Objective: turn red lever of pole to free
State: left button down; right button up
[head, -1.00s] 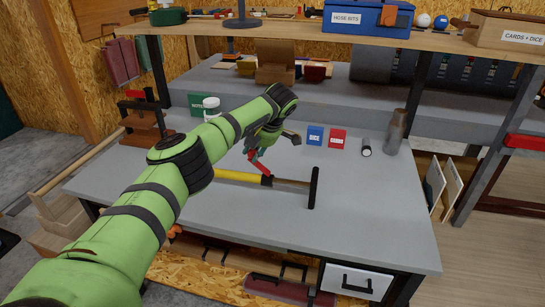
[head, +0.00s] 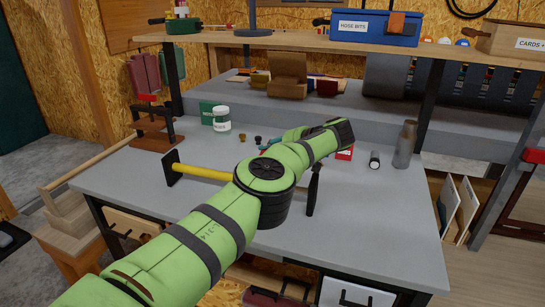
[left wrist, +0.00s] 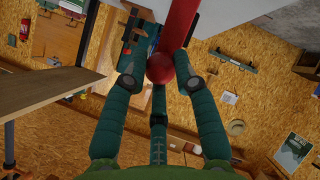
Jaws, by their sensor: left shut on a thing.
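The pole (head: 205,172) lies on the grey bench, with a yellow tube, a black foot at its left end and a black plate at its right end. My left forearm covers its middle in the head view, and the lever's joint is hidden there. In the left wrist view the red lever (left wrist: 178,25) ends in a round red knob. My left gripper (left wrist: 160,70) has its teal fingers around this knob and is shut on it. In the head view that gripper is mostly hidden beyond my arm. The lever's angle to the pole cannot be told. My right gripper is not in view.
A white jar (head: 221,120) and a green box (head: 207,113) stand behind the pole. A red box (head: 345,153), a small cylinder (head: 374,160) and a grey bottle (head: 405,145) stand at the right. The bench front right is clear.

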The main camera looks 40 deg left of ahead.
pick_arm(q)
jog(key=shift+d+f, duration=0.1)
jog(key=shift+f, duration=0.05)
jog(key=c, duration=1)
grip_release()
jog(key=v, duration=0.7)
jog(key=shift+d, duration=0.3)
